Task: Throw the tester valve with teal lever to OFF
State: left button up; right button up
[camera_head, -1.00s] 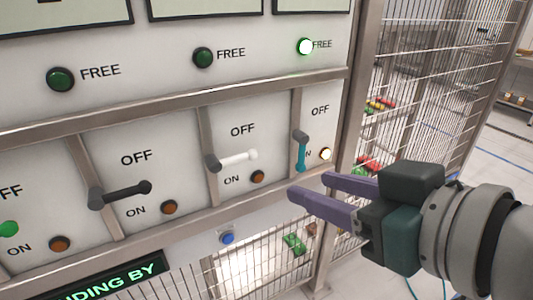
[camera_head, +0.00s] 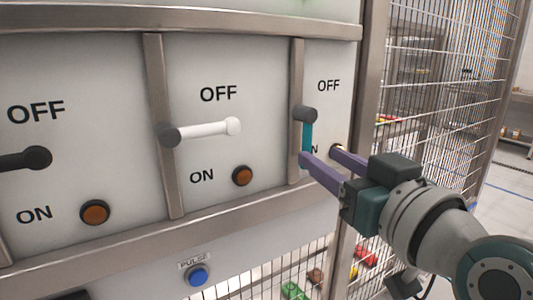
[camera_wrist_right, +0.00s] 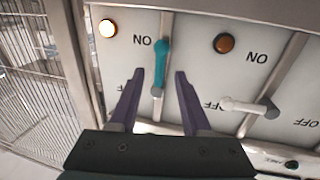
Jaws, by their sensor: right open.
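The teal lever (camera_head: 307,136) hangs down from its dark pivot on the right panel, toward the ON label and below the OFF label. In the right wrist view the teal lever (camera_wrist_right: 160,66) lies between the two purple fingers, beyond or level with their tips; contact cannot be told. My right gripper (camera_head: 318,154) is open, with its fingers at the lower end of the lever. One finger hides part of the ON label and lever end in the head view. A lit lamp (camera_wrist_right: 107,28) shows beside the teal lever. My left gripper is not in view.
A white lever (camera_head: 203,131) sticks out sideways on the panel to the left, and a black lever (camera_head: 22,159) is farther left. Metal dividers (camera_head: 297,110) separate the panels. A wire fence (camera_head: 430,90) stands at right. A blue button (camera_head: 197,276) is below.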

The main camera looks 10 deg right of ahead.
aim_at(309, 149)
jog(key=shift+w+a, duration=0.15)
jog(key=shift+w, duration=1)
jog(key=shift+w+a, duration=0.15)
jog(key=shift+w, duration=0.95)
grip_shut()
